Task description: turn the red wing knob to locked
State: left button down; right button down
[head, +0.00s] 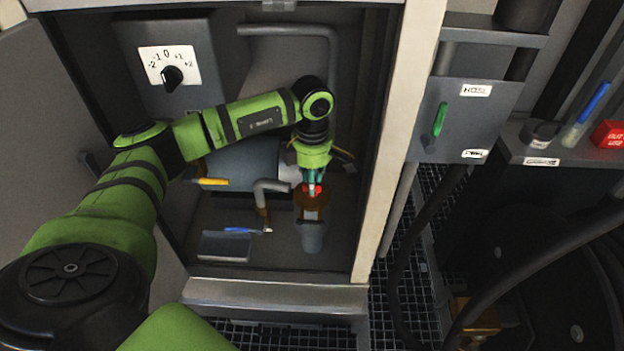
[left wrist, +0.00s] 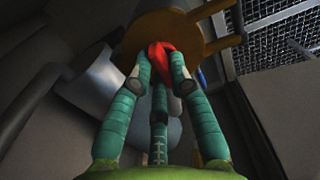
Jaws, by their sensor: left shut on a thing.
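The red wing knob (head: 312,188) sits on top of a brown-orange round body inside the open cabinet. It also shows in the left wrist view (left wrist: 165,58), between my fingertips. My left gripper (head: 312,180) reaches down into the cabinet and is shut on the knob; its teal fingers (left wrist: 160,85) close around it from several sides. The fingers hide part of the knob, and I see no locked mark. The brown-orange body (left wrist: 150,25) lies just beyond the knob. My right gripper is not in view.
A dial (head: 172,77) with a numbered white plate is on the cabinet's back left. A yellow-handled lever (head: 212,182), a grey tray (head: 224,246) and a grey cup (head: 312,238) are near my gripper. The pale cabinet post (head: 400,130) bounds the right side. A green handle (head: 440,120) is outside.

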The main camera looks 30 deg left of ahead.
pick_arm(q)
jog(key=c, duration=1.1)
grip_release()
jog(key=shift+c, duration=0.2)
jog(key=shift+r, duration=0.15)
notch_tip(320, 180, up, 12)
